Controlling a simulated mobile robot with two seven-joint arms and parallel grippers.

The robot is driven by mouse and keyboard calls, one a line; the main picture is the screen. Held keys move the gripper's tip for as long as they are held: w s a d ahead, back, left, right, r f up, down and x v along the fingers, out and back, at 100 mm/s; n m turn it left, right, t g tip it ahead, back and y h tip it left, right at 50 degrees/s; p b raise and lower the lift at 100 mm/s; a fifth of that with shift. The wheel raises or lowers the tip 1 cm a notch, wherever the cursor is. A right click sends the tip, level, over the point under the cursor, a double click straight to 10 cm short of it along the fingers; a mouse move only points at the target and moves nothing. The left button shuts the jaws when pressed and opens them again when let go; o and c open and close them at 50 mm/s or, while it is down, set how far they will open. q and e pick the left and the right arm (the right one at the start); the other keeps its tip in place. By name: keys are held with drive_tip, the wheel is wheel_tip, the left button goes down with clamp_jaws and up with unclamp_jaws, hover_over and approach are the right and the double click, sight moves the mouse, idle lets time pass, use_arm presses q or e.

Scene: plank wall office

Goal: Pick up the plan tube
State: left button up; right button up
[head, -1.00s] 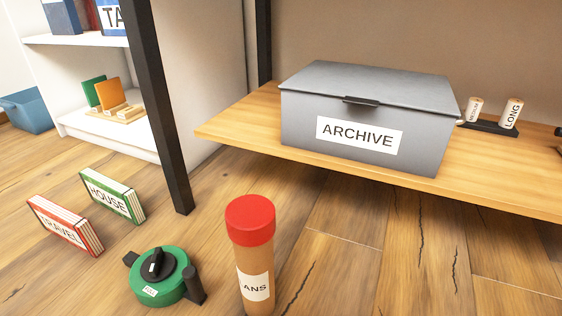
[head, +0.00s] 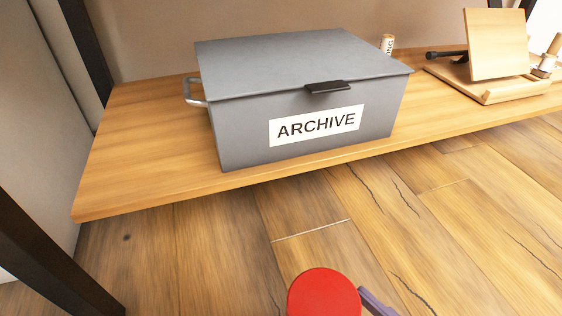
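The plan tube (head: 323,294) shows at the bottom edge of the head view, right of centre. Only its round red cap is visible; its body lies below the picture. It stands on the wooden floor in front of the low shelf. A thin purple-grey piece touches or passes behind the cap's right side; I cannot tell what it is. Neither of my grippers can be made out in the view.
A grey ARCHIVE box (head: 240,135) sits closed on the low wooden shelf (head: 130,150). A wooden stand (head: 495,45) is on the shelf at the right. A dark post (head: 50,255) rises at the left. The floor (head: 190,250) between post and tube is clear.

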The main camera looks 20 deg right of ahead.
drive_tip(key=b+x, duration=0.1)
drive_tip(key=x, duration=0.2)
drive_tip(key=a+b+x, duration=0.1)
drive_tip(key=x, duration=0.2)
drive_tip(key=shift+s+f, duration=0.1)
drive_tip(key=shift+f, duration=0.05)
drive_tip(key=shift+w, duration=0.3)
use_arm(q)
drive_tip(key=shift+w+a+f, duration=0.1)
drive_tip(key=shift+a+f, duration=0.15)
drive_tip(key=shift+f, duration=0.25)
drive_tip(key=shift+w+a+f, duration=0.1)
drive_tip(key=shift+a+f, duration=0.1)
drive_tip(key=shift+f, duration=0.3)
use_arm(e)
drive_tip(key=shift+d, duration=0.1)
drive_tip(key=shift+c, duration=0.2)
drive_tip(key=c, duration=0.4)
clamp_jaws()
